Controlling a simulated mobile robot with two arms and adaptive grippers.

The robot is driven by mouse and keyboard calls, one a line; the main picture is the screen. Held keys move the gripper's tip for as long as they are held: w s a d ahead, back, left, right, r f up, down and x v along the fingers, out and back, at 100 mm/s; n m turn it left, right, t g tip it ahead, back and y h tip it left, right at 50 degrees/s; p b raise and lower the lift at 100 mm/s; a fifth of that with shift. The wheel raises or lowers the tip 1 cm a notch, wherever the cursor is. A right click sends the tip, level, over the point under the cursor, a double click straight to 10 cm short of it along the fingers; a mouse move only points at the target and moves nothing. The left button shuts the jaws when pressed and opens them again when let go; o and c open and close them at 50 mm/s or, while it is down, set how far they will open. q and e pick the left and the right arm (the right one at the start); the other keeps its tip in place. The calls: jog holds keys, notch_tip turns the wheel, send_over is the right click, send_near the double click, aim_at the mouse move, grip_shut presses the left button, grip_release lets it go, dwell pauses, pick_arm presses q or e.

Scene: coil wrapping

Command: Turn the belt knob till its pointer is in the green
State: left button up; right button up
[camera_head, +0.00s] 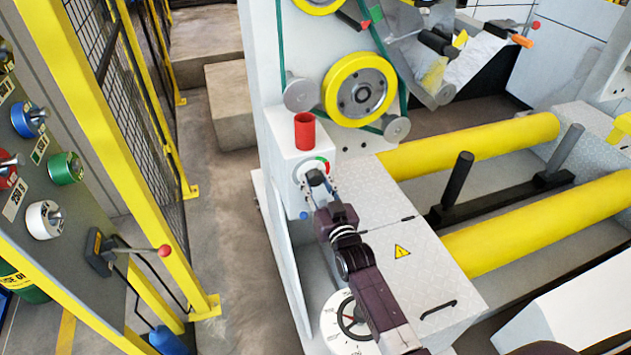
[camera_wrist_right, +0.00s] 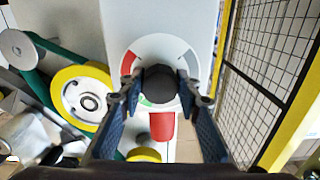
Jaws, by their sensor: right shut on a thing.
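The belt knob (camera_wrist_right: 159,84) is a dark round knob in the middle of a pale dial (camera_head: 308,166) on the white machine's front box. The dial (camera_wrist_right: 152,53) has a red part, a grey part and a green part around its rim. In the wrist view a bit of green shows at the knob's lower left edge. My right gripper (camera_head: 317,186) is shut on the knob, and its two fingers (camera_wrist_right: 160,92) flank it on both sides. The pointer is not visible, so I cannot tell where it points. My left gripper is not in view.
A red cylinder (camera_head: 305,131) stands on the box just behind the dial. A yellow wheel (camera_head: 359,90) with a green belt is above it. Yellow rollers (camera_head: 480,145) lie to the right. A yellow-framed fence (camera_head: 160,120) and a control panel (camera_head: 60,240) stand left.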

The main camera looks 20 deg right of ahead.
jog(key=shift+f, duration=0.1)
jog(key=o, duration=1.2)
jog(key=shift+c, duration=0.2)
jog(key=s, duration=1.2)
jog(key=shift+d, duration=0.2)
jog(key=shift+s, duration=0.1)
